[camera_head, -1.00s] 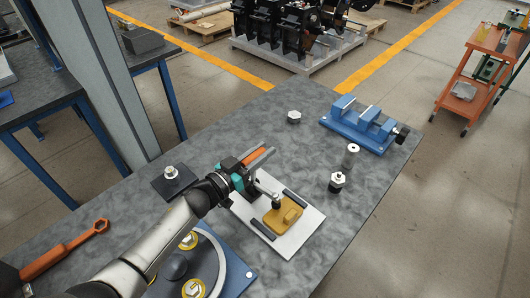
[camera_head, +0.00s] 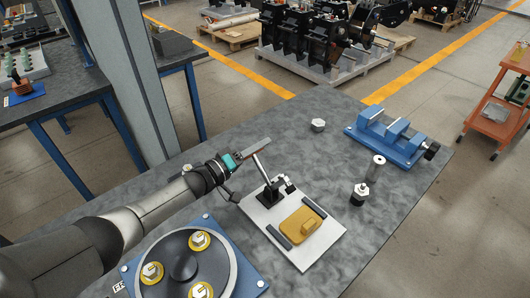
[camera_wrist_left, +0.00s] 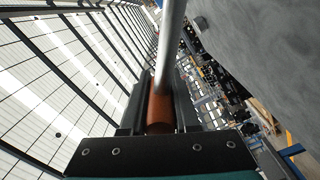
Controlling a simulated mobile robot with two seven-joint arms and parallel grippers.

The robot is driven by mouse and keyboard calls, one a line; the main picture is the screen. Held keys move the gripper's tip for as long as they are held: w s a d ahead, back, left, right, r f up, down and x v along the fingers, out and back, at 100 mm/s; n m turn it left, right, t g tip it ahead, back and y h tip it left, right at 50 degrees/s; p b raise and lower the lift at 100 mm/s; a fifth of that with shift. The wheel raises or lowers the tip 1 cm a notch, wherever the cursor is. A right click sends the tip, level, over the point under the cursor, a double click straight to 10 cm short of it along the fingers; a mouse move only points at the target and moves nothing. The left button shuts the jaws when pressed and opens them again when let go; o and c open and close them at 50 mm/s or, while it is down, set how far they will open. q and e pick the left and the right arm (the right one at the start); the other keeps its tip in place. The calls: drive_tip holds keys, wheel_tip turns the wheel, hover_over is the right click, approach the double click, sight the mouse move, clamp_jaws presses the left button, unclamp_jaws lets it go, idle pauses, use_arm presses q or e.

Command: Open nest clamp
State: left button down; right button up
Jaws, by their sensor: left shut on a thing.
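The nest clamp (camera_head: 270,191) is a black toggle clamp at the far left edge of a white plate (camera_head: 260,216). Its pressing arm with a dark tip (camera_head: 290,186) is raised, clear of the yellow part (camera_head: 301,229). The yellow part lies flat between two dark rails on the plate. The steel handle rod slants up and left to my left gripper (camera_head: 258,150). In the left wrist view, the gripper (camera_wrist_left: 160,110) is shut on the handle's orange-brown grip (camera_wrist_left: 160,112), with the rod (camera_wrist_left: 170,45) running out between the fingers. My right gripper is out of view.
A round fixture (camera_head: 165,243) with yellow-ringed nuts stands left of the plate, under my left arm. A blue vise (camera_head: 385,137), a hex nut (camera_head: 318,125), a metal cylinder (camera_head: 376,168) and a dark fitting (camera_head: 360,194) stand to the right and behind. Grey table lies free between them.

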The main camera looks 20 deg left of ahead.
use_arm(q)
drive_tip(key=shift+w+a+f+n+b, duration=0.25)
drive_tip(key=shift+a+f+n+b, duration=0.15)
drive_tip(key=shift+f+b, duration=0.15)
drive_tip(key=shift+w+a+f+b, duration=0.1)
drive_tip(key=shift+a+f+b, duration=0.1)
drive_tip(key=shift+f+b, duration=0.25)
drive_tip(key=c, duration=0.7)
unclamp_jaws()
drive_tip(key=shift+o, duration=0.2)
drive_tip(key=p+v, duration=0.1)
drive_tip(key=v, duration=0.6)
drive_tip(key=shift+s, duration=0.25)
drive_tip(key=shift+a, duration=0.15)
